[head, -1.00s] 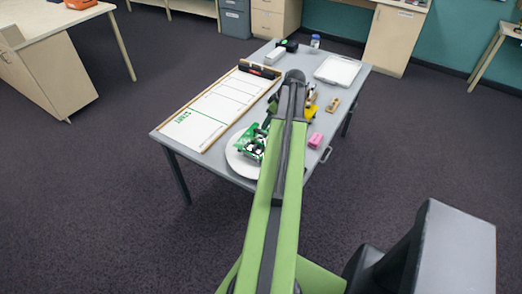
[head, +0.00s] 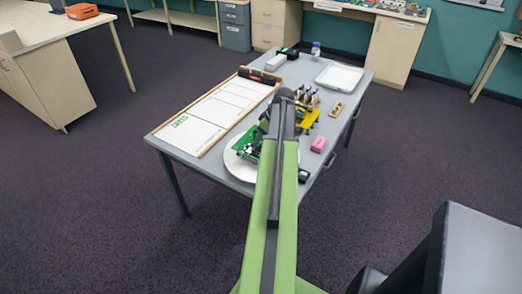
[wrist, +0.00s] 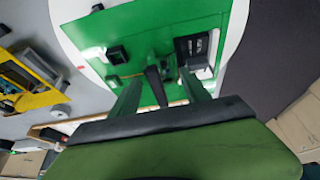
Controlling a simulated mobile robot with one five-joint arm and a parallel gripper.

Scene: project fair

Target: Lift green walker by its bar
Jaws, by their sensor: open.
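The green walker (head: 248,143), with black parts, stands on a white round plate (head: 238,170) at the table's near left. My arm hides its right side in the head view. In the wrist view the green walker (wrist: 172,35) fills the upper middle, with the white plate (wrist: 238,32) around it. My gripper (wrist: 160,85) is open, its two fingers pointing at the walker from close by. A dark upright piece shows between the fingers; I cannot tell whether it is the bar or whether anything touches it.
A yellow model (head: 311,117) stands right of the plate and shows at the left in the wrist view (wrist: 30,85). A track board (head: 210,115) covers the left side. A white tray (head: 340,76) is at the back.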

